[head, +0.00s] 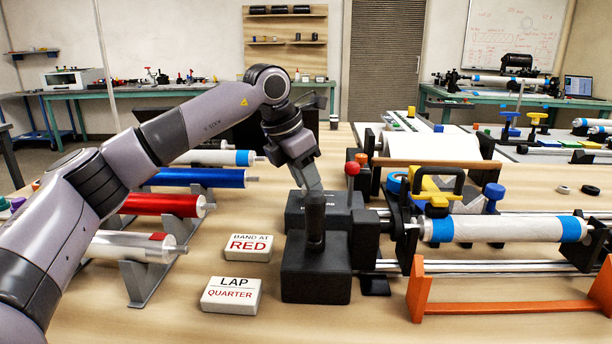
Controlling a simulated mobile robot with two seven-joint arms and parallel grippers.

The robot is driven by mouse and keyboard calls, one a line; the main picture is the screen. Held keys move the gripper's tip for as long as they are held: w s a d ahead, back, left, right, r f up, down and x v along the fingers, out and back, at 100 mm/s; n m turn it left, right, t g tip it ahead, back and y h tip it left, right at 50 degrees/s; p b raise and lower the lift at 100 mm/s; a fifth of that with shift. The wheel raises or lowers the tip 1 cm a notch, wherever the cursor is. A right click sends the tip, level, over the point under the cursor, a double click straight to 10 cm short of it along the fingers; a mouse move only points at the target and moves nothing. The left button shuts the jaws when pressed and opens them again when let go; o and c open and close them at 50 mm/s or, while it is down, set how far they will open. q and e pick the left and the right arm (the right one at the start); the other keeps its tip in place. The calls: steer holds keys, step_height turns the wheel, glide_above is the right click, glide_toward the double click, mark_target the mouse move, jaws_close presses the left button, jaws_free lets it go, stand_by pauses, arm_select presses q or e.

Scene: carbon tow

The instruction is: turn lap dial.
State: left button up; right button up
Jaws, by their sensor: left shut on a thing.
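My left arm comes in from the left, and its gripper (313,190) points down at a black upright knob (316,222) on a black block (316,275). The gripper is shut on the top of this knob; the fingertips show only in part. I cannot tell whether this knob is the lap dial, and no dial marks are readable. A white sign reading LAP QUARTER (231,294) lies left of the block. A second sign reading BAND AT RED (248,247) lies behind it. My right gripper is not in view.
A lever with a red ball (352,169) stands just right of the gripper. A white roll with blue bands (505,229) lies on the machine at right. An orange stand (512,307) is in front. Red (165,204) and blue (198,178) tubes lie on racks at left.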

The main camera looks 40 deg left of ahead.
arm_select(q)
steer(key=shift+d+n, duration=0.1)
steer(key=shift+n, duration=0.4)
steer(key=shift+y, duration=0.3)
steer(key=o, duration=1)
steer(key=shift+o, duration=0.2)
steer(key=shift+r, duration=0.1)
steer(key=p+v, duration=0.1)
steer(key=v, duration=0.6)
steer(key=shift+s, duration=0.15)
